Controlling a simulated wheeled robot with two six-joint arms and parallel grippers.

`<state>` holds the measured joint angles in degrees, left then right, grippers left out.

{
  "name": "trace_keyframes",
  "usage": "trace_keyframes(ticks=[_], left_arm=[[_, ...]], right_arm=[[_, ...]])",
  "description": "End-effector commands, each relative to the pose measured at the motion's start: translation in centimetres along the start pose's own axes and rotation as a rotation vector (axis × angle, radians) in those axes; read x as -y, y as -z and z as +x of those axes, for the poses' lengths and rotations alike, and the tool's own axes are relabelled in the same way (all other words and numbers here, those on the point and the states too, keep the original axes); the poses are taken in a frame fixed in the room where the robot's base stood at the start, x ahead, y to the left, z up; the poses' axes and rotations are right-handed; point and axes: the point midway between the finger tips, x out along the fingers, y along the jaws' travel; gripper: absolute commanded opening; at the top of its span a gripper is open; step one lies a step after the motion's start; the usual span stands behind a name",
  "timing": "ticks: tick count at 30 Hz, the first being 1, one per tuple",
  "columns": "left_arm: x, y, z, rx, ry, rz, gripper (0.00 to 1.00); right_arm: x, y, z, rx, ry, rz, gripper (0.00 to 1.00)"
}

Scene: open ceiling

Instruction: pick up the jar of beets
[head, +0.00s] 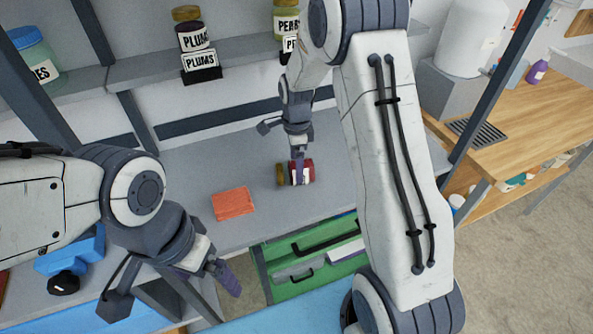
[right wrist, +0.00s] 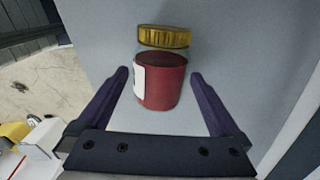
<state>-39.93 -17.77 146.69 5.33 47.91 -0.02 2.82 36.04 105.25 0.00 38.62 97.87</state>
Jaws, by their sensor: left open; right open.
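A jar of dark red contents with a gold lid and a white label (head: 296,173) lies on its side on the grey shelf surface, matching the jar of beets; its label text is unreadable. In the right wrist view the jar (right wrist: 160,80) sits between and ahead of the fingers. My right gripper (head: 298,160) is open and reaches down at the jar from above; its fingers (right wrist: 163,95) show on either side, apart from the jar. My left gripper (head: 180,292) is open and empty at the lower left, away from the jar.
Jars labelled plums (head: 192,38) and a second labelled jar (head: 287,22) stand on the upper shelf. A wooden counter (head: 540,110) is at right.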

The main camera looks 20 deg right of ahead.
Motion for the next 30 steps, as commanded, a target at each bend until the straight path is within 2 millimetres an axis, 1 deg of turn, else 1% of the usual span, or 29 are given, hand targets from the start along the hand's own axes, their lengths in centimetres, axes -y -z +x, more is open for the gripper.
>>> trace_keyframes(ticks=[1,4,6,9,17,18,20,21,23,24,25,30], left_arm=[[0.0,0.0,-0.6,0.000,0.000,0.000,1.00],[-0.1,0.1,-1.2,0.000,0.000,0.000,1.00],[-0.1,0.1,-1.2,0.000,0.000,0.000,1.00],[-0.1,0.1,-1.3,0.000,0.000,0.000,1.00],[-0.1,0.1,-1.3,0.000,0.000,0.000,1.00],[-0.1,0.1,-1.3,0.000,0.000,0.000,1.00],[-0.1,0.1,-1.3,0.000,0.000,0.000,1.00],[-0.1,0.1,-1.3,0.000,0.000,0.000,1.00],[-0.1,0.1,-1.3,0.000,0.000,0.000,1.00],[-0.1,0.1,-1.3,0.000,0.000,0.000,1.00],[-0.1,0.1,-1.3,0.000,0.000,0.000,1.00],[-0.1,0.1,-1.3,0.000,0.000,0.000,1.00]], right_arm=[[-0.1,-0.1,0.6,-0.001,-0.007,-0.001,1.00],[-0.1,-0.3,2.2,-0.001,-0.008,-0.001,1.00],[0.0,-0.3,3.3,-0.001,-0.006,0.001,1.00],[0.0,-0.2,4.1,-0.001,-0.004,0.001,1.00],[0.0,-0.2,4.4,0.000,-0.001,0.002,1.00],[0.0,-0.2,4.4,0.000,-0.002,0.002,0.85],[0.0,-0.2,4.4,0.000,-0.002,0.002,0.62],[0.0,-0.2,4.4,0.000,-0.002,0.002,0.46],[0.0,-0.2,4.4,0.000,-0.002,0.003,0.23],[0.0,-0.2,4.4,0.000,-0.002,0.003,0.08],[0.0,-0.2,4.4,0.000,-0.002,0.003,0.00],[0.1,-0.2,4.3,0.000,0.000,0.003,0.00]])
